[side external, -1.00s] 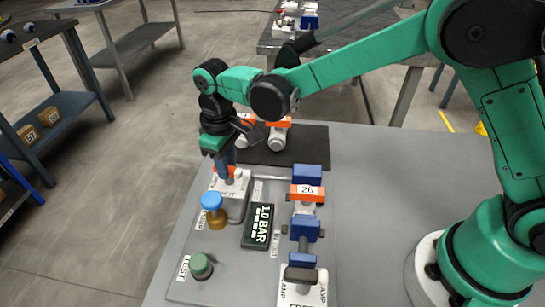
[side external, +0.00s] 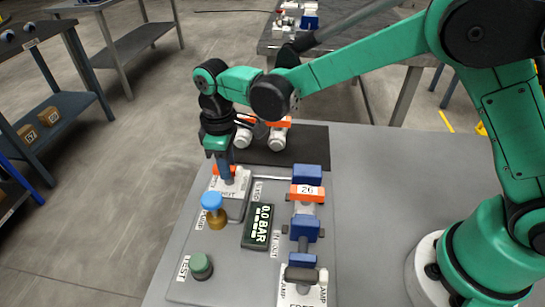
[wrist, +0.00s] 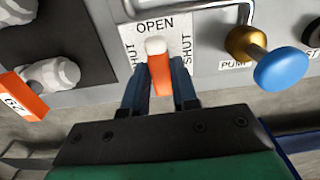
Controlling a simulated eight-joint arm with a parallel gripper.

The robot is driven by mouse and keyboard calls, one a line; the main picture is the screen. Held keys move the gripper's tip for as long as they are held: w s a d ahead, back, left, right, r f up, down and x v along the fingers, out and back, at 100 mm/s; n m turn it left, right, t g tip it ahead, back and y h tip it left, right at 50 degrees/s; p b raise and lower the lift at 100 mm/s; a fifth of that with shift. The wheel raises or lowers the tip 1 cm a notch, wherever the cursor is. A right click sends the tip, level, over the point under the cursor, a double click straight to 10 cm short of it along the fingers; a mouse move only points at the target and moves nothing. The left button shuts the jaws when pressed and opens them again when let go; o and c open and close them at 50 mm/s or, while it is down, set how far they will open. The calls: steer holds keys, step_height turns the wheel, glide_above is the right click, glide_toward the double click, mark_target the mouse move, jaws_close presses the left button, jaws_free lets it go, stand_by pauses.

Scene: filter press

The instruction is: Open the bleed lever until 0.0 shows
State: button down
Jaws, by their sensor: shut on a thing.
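The bleed lever, orange with a white end, shows in the wrist view (wrist: 158,68) between the two fingers of my gripper (wrist: 158,82). My gripper is shut on it. The lever lies in line with the OPEN label (wrist: 155,25), with SHUT labels on both sides. In the side external view my gripper (side external: 225,172) reaches down onto the white lever block (side external: 235,205), and the fingers partly hide the lever. The display (side external: 259,226) reads 0.0 BAR.
A blue-topped brass pump knob (side external: 212,210) stands just in front of the lever block. A green TEST button (side external: 201,266) is nearer the front. A blue and white clamp row with an orange 26 tag (side external: 307,192) runs along the right. Orange-tagged white parts (side external: 277,138) lie on the dark mat behind.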

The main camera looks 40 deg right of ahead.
steer(key=c, duration=0.7)
jaws_free()
steer(key=shift+r, duration=2.85)
steer(key=shift+s+d+r, duration=0.1)
steer(key=shift+d+r, duration=0.2)
steer(key=s+d+r+m+t, duration=0.1)
steer(key=s+d+m+t, duration=0.1)
steer(key=d, duration=0.3)
steer(key=s+d+r+m+t, duration=0.1)
steer(key=s+d+m+t, duration=0.1)
steer(key=s+d+m, duration=0.2)
steer(key=s+d+r+m+t, duration=0.1)
steer(key=s+d+m+t, duration=0.2)
steer(key=s+d, duration=0.2)
steer(key=shift+s+d+r, duration=0.2)
steer(key=shift+d+r, duration=0.05)
steer(key=shift+d, duration=0.1)
